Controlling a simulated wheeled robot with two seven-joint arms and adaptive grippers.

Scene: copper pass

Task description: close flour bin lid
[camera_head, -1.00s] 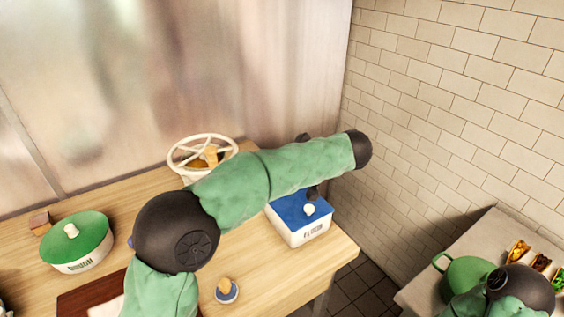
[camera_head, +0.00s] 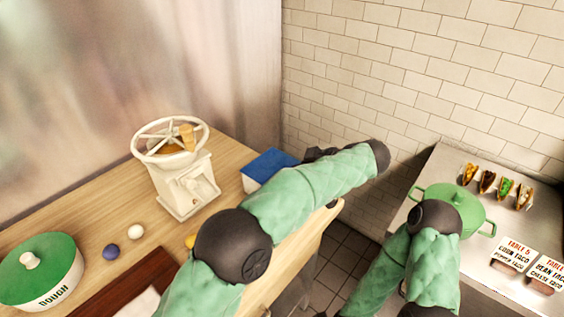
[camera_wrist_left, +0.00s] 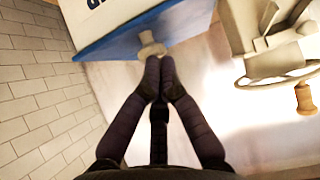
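The flour bin is a white box with a blue lid (camera_head: 268,165), at the right end of the wooden counter in the head view. The lid lies over the bin's top; I cannot tell whether a gap is left. My left gripper (camera_head: 315,155) is at the lid's right side, partly behind my forearm, which hides the bin's front. In the left wrist view its fingertips (camera_wrist_left: 160,68) are close together, right at the lid's pale knob (camera_wrist_left: 150,46). The knob shows beyond the tips, not clearly between them. My right gripper is out of view.
A white grinder (camera_head: 185,185) with a wheel stands left of the bin. A green-lidded dough pot (camera_head: 38,275) and a brown board (camera_head: 120,290) are farther left. A metal counter (camera_head: 490,250) at right holds a green pot (camera_head: 470,208) and tacos. A tiled wall rises behind.

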